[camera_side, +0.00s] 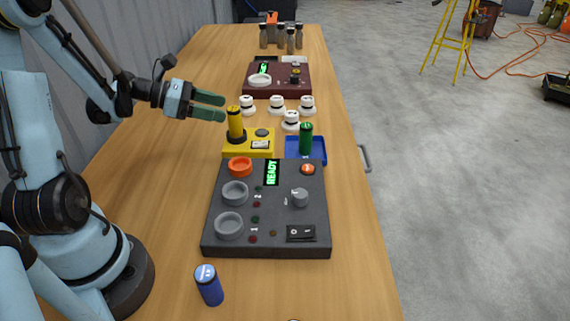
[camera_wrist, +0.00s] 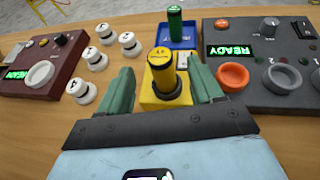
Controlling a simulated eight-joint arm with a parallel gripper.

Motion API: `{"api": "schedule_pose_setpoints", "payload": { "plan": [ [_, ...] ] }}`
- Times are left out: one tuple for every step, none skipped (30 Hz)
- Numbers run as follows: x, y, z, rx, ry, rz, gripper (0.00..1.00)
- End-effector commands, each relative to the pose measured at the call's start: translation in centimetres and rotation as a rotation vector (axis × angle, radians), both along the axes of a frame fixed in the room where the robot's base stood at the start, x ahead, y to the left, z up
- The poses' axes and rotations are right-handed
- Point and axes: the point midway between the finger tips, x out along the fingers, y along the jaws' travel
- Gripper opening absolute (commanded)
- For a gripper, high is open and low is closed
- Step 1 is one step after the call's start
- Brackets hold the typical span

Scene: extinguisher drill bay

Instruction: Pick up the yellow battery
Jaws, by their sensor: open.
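The yellow battery (camera_side: 235,123) stands upright on a yellow box (camera_side: 262,143), its lower end in a dark round socket. In the wrist view the yellow battery (camera_wrist: 161,72) shows a face mark on its top, and it stands ahead of and between my green fingers. My gripper (camera_side: 209,107) is open and empty, just left of the battery in the side view, at about its upper height. In the wrist view my gripper (camera_wrist: 160,90) has its fingers apart on either side of the battery's line. I cannot tell whether the tips reach around it.
A green battery (camera_side: 306,138) stands in a blue tray (camera_side: 290,158). A grey panel (camera_side: 318,215) is nearer, with a blue battery (camera_side: 209,286) in front. Several white knobs (camera_side: 291,121) and a dark red panel (camera_side: 304,80) are farther back. The table's left part is clear.

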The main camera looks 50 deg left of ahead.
Motion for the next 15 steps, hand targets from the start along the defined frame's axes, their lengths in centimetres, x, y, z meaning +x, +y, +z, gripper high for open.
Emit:
{"api": "schedule_pose_setpoints", "payload": {
  "plan": [
    [0.5, -0.4, -0.2, 0.0, 0.0, -0.003, 0.65],
    [0.7, -0.5, -0.3, -0.001, 0.0, -0.002, 0.65],
    [0.9, -0.6, -0.4, -0.001, 0.0, -0.002, 0.65],
    [1.0, -0.7, -0.5, 0.0, 0.0, -0.001, 0.65],
    [1.1, -0.8, -0.5, 0.0, 0.0, 0.0, 0.65],
    [1.3, -0.9, -0.6, 0.0, 0.0, -0.001, 0.65],
    [1.4, -1.0, -0.7, 0.0, 0.0, -0.001, 0.65],
    [1.7, -1.2, -0.8, -0.001, 0.0, -0.002, 0.65],
    [2.0, -1.5, -0.9, 0.0, 0.0, -0.003, 0.65],
    [2.4, -1.7, -1.0, 0.001, 0.0, -0.004, 0.65],
    [2.8, -2.0, -1.2, 0.0, 0.0, -0.004, 0.65],
    [3.3, -2.4, -1.3, 0.0, 0.0, -0.003, 0.65],
    [3.6, -2.6, -1.5, -0.001, 0.0, -0.004, 0.65],
    [3.9, -2.8, -1.6, -0.001, 0.0, -0.004, 0.65],
    [4.3, -3.0, -1.8, 0.0, 0.0, -0.003, 0.65]
  ]
}}
